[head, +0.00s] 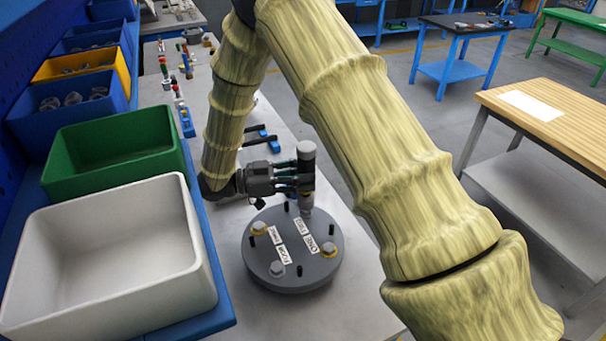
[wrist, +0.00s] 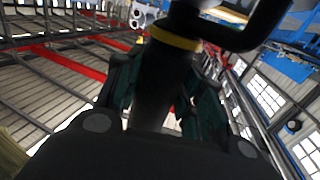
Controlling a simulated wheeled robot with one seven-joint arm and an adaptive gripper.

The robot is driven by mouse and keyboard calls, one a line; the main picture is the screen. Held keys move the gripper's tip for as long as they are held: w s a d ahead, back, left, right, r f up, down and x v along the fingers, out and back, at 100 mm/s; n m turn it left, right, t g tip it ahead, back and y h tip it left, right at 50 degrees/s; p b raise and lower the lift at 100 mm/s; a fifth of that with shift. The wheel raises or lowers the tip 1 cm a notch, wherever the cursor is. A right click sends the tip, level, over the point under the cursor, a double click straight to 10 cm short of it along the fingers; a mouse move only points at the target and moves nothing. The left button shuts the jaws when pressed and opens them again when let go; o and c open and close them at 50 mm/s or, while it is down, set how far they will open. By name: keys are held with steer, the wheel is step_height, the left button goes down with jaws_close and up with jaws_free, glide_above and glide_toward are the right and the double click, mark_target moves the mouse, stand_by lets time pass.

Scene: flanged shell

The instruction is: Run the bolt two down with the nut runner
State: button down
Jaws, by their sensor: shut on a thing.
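The flanged shell (head: 262,275) is a round dark grey disc on the bench, with bolt heads and black pins around its rim. White labels lie on the disc, too small to read surely. My gripper (head: 296,180) is shut on the nut runner (head: 306,152), which stands upright with its lower end over the disc's far edge. That end hides the spot beneath; contact cannot be told. The wrist view shows the runner's dark body with a yellow band (wrist: 174,38) between the fingers.
A white bin (head: 110,255) and a green bin (head: 115,145) stand left of the disc, with blue and yellow bins behind. Black-handled tools (head: 262,140) lie behind my gripper. My arm crosses the right side. The bench in front of the disc is clear.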

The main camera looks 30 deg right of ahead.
mark_target(303, 166)
steer(key=shift+f+b, duration=0.6)
steer(key=shift+f, duration=0.7)
stand_by(0.6)
steer(key=shift+n+t+h+p, duration=0.3)
steer(key=shift+n+t+p, duration=0.45)
steer(key=shift+t, duration=0.45)
stand_by(0.5)
steer(key=shift+f, duration=0.3)
stand_by(1.7)
steer(key=shift+r, duration=0.1)
steer(key=shift+r+p, duration=1.85)
steer(key=shift+r, duration=1.2)
